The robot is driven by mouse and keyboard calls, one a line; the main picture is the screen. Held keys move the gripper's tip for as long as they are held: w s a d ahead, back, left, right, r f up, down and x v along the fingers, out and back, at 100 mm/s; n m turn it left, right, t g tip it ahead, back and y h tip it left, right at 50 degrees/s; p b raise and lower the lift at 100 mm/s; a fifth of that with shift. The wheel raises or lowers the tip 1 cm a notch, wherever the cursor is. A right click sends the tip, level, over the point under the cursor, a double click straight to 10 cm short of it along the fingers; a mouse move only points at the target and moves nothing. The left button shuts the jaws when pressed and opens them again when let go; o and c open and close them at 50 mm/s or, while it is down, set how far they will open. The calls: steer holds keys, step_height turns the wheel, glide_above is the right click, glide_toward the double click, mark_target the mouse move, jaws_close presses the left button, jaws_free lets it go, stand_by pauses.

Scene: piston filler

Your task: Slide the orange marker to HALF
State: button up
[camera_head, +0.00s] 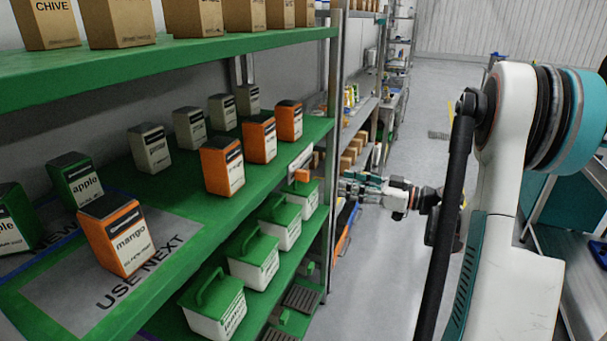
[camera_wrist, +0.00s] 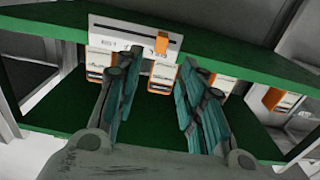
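The orange marker (camera_head: 302,175) sits on a white scale plate (camera_head: 301,158) at the front edge of the green shelf. In the wrist view the orange marker (camera_wrist: 161,43) stands towards the right end of the dark slot in the white plate (camera_wrist: 125,35). The plate's lettering is too small to read. My gripper (camera_head: 343,184) is just right of the plate in the head view. In the wrist view my gripper (camera_wrist: 155,68) has its two teal fingers spread apart, with the marker beyond the gap between them, nearer the right finger. Nothing is between the fingers.
The green shelf (camera_head: 180,185) carries orange mango boxes (camera_head: 224,167), grey boxes (camera_head: 150,148) and green apple boxes (camera_head: 76,181). Green-lidded white tubs (camera_head: 254,258) line the shelf below. A metal upright (camera_head: 333,110) stands close to my gripper. The aisle floor (camera_head: 400,240) is clear.

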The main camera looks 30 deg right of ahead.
mark_target(304, 181)
steer(key=b+x, duration=0.3)
steer(key=x, duration=1)
steer(key=shift+w+a, duration=0.2)
steer(key=shift+a, duration=0.1)
jaws_close()
